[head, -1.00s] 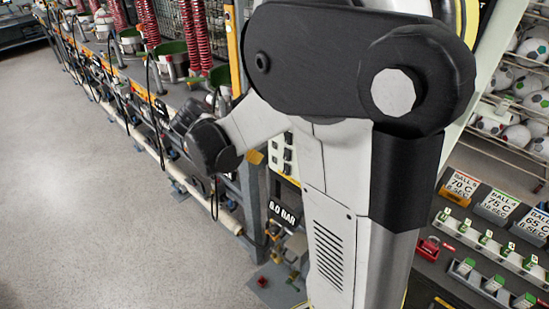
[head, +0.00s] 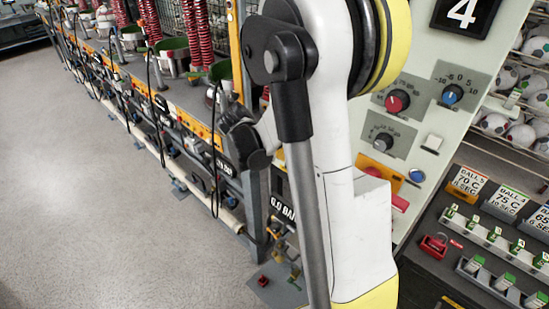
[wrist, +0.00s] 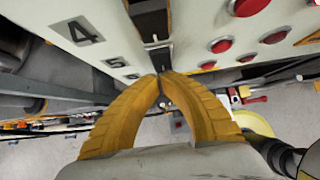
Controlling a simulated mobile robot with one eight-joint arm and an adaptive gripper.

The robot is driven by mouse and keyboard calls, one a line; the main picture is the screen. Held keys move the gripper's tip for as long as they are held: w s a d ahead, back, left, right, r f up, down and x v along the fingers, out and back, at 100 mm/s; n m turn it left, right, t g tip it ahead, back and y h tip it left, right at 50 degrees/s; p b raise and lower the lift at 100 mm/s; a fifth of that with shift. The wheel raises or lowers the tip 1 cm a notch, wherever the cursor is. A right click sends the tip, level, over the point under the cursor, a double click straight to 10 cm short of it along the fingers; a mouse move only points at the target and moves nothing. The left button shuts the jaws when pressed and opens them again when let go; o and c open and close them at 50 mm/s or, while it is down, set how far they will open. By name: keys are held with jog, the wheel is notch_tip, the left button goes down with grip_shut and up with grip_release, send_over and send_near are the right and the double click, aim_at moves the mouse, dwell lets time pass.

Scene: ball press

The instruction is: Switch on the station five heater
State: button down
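In the wrist view, a pale panel carries black number plates; the large one reads 4 (wrist: 80,32). The plate reading 5 (wrist: 117,62) sits further along, with a smaller plate, apparently 6 (wrist: 133,76), beyond it. Dark rocker-like switches (wrist: 158,57) run in a column to the right of the plates. Which one belongs to station five, and its on or off position, I cannot tell. My gripper (wrist: 161,77) has its two yellow fingers together at the tips, with nothing seen between them. The tips lie over the lower end of this column; contact is unclear. The head view hides my gripper.
Red buttons (wrist: 222,45) line the panel at right in the wrist view. In the head view, a control panel with dials (head: 397,100) stands close to my arm. A ball rack (head: 528,100) and card shelf (head: 480,195) are at right. The left floor (head: 90,190) is clear.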

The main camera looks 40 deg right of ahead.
dwell(0.3)
jog(key=shift+d+f+b, duration=0.35)
jog(key=shift+d+b, duration=0.15)
jog(key=shift+d, duration=0.05)
jog(key=shift+r, duration=0.25)
jog(key=shift+r+p, duration=0.65)
jog(key=shift+r, duration=0.05)
jog(key=shift+a, duration=0.1)
